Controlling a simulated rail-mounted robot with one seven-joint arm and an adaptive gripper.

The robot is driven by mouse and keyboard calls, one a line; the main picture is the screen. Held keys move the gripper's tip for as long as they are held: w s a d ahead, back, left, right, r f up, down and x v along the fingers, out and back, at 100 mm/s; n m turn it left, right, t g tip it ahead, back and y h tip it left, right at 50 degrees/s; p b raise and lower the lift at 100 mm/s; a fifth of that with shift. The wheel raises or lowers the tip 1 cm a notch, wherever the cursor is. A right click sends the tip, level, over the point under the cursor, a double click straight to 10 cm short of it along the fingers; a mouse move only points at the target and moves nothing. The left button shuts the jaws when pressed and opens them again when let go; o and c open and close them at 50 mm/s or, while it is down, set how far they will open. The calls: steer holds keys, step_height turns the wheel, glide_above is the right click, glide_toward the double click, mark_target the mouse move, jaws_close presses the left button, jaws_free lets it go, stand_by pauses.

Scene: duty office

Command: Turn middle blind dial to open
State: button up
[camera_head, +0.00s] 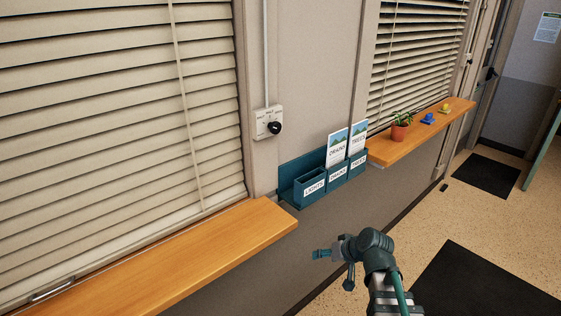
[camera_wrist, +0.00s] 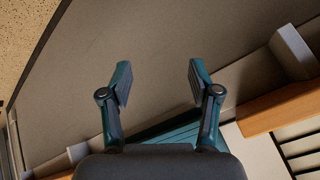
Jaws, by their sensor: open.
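A white box (camera_head: 261,122) with a round black dial (camera_head: 275,128) is fixed to the wall between the two blinds in the head view. A conduit runs up from the box; its small label is unreadable. The left blind (camera_head: 90,110) has slats nearly overlapping. The right blind (camera_head: 415,60) shows dark gaps between slats. I cannot tell from these frames which blind is the middle one. My gripper (camera_head: 334,268) is open and empty, below and right of the dial, apart from it. In the wrist view my gripper (camera_wrist: 159,80) has its fingers spread before bare grey wall.
A teal leaflet rack (camera_head: 311,188) with cards hangs below the dial box. Wooden sills (camera_head: 170,262) jut out beneath both blinds. A potted plant (camera_head: 400,131) and small blue and yellow items stand on the right sill. Dark mats (camera_head: 487,174) lie on the speckled floor.

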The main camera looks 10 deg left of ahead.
steer(key=w+a+r+n+t+y, duration=0.2)
steer(key=a+r, duration=0.1)
steer(key=r, duration=0.7)
steer(key=w+a+r+n+t+y, duration=0.1)
steer(key=a+r+y, duration=0.15)
steer(key=r, duration=0.75)
steer(key=n+t+y, duration=0.3)
steer(key=n+y, duration=0.1)
steer(key=n, duration=0.1)
glide_toward(277, 127)
steer(key=p+x, duration=0.3)
steer(key=x, duration=0.4)
steer(key=shift+w+r, duration=0.15)
steer(key=shift+w+a, duration=0.35)
steer(key=shift+a, duration=0.25)
steer(key=c, duration=1.1)
steer(key=shift+m, duration=0.3)
